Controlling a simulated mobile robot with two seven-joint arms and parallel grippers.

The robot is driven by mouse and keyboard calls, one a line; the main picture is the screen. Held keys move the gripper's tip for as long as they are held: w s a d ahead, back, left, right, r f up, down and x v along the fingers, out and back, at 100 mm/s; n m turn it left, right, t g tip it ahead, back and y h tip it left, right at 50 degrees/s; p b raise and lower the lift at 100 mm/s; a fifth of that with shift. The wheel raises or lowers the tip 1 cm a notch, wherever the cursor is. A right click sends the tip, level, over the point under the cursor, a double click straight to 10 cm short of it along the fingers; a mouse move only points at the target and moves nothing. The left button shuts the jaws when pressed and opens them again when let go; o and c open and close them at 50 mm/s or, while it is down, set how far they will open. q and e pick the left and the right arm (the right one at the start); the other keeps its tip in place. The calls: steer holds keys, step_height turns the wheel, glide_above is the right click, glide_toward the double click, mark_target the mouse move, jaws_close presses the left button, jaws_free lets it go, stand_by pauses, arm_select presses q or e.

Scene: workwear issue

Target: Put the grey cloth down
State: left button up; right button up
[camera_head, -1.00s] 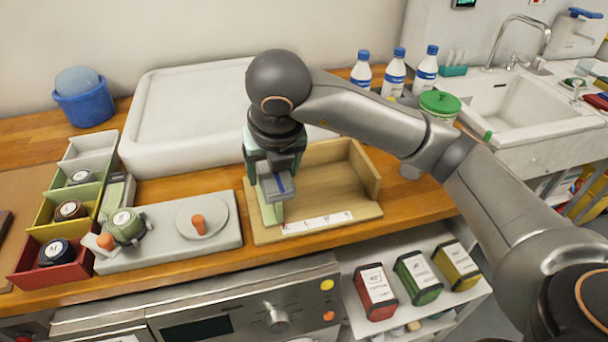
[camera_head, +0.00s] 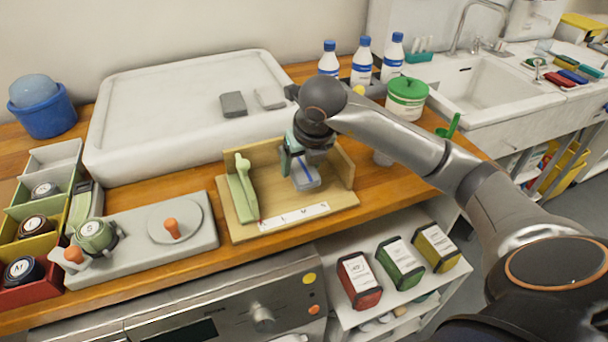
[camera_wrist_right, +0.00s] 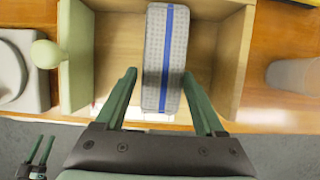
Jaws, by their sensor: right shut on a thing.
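The grey cloth (camera_head: 306,174) is a folded pad with a blue stripe; it also shows in the wrist view (camera_wrist_right: 153,60). My right gripper (camera_head: 303,160) is shut on it, one finger at each long side. It holds the cloth over the right part of an open wooden tray (camera_head: 285,222). Whether the cloth touches the tray floor I cannot tell. My left gripper (camera_wrist_right: 38,152) shows small at the lower left of the wrist view, low over the floor, its fingers apart and empty.
A pale green upright piece (camera_head: 241,195) stands in the tray's left part. Bottles (camera_head: 362,62) and a green-lidded jar (camera_head: 406,100) stand behind right. A scale-like plate (camera_head: 150,245) is left.

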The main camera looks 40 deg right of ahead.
mark_target(306, 170)
steer(key=shift+d+f, duration=0.2)
steer(key=shift+f, duration=0.75)
steer(key=shift+d+f, duration=0.15)
steer(key=shift+f, duration=0.8)
steer(key=o, duration=1.3)
steer(key=v, duration=1.2)
steer(key=shift+p, duration=0.3)
